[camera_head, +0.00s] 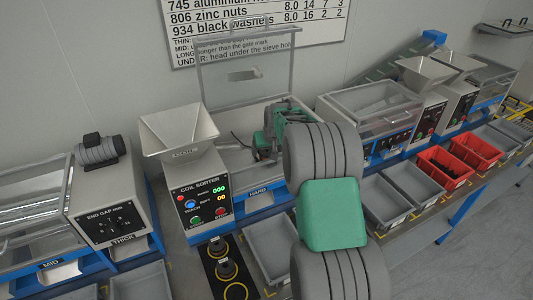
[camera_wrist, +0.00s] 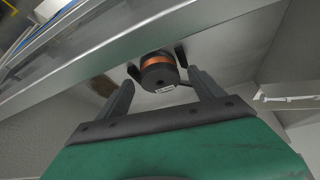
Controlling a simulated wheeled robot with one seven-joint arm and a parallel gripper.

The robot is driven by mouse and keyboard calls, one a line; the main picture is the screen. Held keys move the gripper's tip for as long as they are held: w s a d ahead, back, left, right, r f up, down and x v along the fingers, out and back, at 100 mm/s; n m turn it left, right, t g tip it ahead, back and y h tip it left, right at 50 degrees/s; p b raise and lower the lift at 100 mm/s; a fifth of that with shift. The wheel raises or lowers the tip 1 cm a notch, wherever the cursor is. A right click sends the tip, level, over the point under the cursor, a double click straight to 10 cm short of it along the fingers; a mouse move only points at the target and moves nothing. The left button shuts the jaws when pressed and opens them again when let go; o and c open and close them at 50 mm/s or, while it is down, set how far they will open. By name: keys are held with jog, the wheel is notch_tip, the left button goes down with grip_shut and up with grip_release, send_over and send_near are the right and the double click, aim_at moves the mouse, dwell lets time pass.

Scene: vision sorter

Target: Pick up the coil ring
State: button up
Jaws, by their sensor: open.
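The coil ring (camera_wrist: 159,72) shows in the wrist view as a short dark cylinder with a copper-coloured band and a small pale label. It sits on a grey surface near a metal rim. My gripper (camera_wrist: 157,78) is open, with its two fingers reaching towards either side of the ring. I cannot tell whether they touch it. In the head view my gripper (camera_head: 262,146) is low over the coil sorter's tray, partly hidden by my arm. I cannot make out the ring there. The coil sorter (camera_head: 200,199) has a hopper (camera_head: 179,130) marked COIL.
A clear raised panel (camera_head: 245,75) stands behind the tray. A black mat (camera_head: 213,283) with yellow circles and dark round pieces lies in front. A grey bin (camera_head: 270,247) and red bins (camera_head: 446,168) line the front edge. An end gap machine (camera_head: 108,207) stands left.

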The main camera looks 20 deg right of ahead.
grip_shut()
dwell(0.8)
